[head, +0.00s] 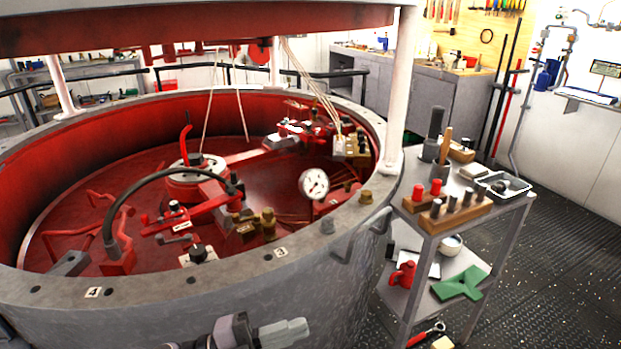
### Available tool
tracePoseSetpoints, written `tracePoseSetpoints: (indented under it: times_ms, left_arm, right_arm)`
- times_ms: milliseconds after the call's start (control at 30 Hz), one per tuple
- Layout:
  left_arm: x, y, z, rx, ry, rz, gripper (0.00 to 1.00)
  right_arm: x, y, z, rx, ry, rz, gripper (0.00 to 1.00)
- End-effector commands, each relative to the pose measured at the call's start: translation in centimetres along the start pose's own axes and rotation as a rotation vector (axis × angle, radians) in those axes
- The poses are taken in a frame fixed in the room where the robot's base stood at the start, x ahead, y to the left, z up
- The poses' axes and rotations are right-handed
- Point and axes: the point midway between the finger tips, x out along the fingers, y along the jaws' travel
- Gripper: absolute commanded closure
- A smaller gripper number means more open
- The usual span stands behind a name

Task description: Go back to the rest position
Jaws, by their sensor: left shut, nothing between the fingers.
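My left gripper (300,329) shows at the bottom edge, low in front of the outer wall of the big round vessel (200,310). Its light grey fingers point right and are shut, with nothing held. Part of my left wrist shows beside it; the rest of the arm is cut off by the frame. My right gripper is not in view.
The vessel's grey rim (225,290) curves above my gripper; red mechanisms and a dial gauge (313,184) stand inside. A white post (402,95) rises from the rim. A tool cart (520,207) stands at the right. The dark deck (560,270) beyond it is clear.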

Motion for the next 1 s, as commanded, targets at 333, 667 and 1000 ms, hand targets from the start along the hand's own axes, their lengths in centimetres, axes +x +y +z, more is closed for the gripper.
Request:
tracePoseSetpoints:
  times_ms: [333, 667, 1000]
  left_arm:
    - [-7.0, 2.9, 4.0, -0.503, -0.531, -0.46, 1.0]
    - [-18.8, 13.6, 3.8, -0.996, -1.061, -0.614, 1.0]
    - [-22.4, 17.5, 1.9, -1.151, -1.216, -0.62, 1.0]
  right_arm:
    - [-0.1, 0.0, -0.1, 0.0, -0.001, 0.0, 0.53]
    - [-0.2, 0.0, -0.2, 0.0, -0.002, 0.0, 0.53]
    - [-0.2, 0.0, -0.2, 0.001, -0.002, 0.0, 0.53]
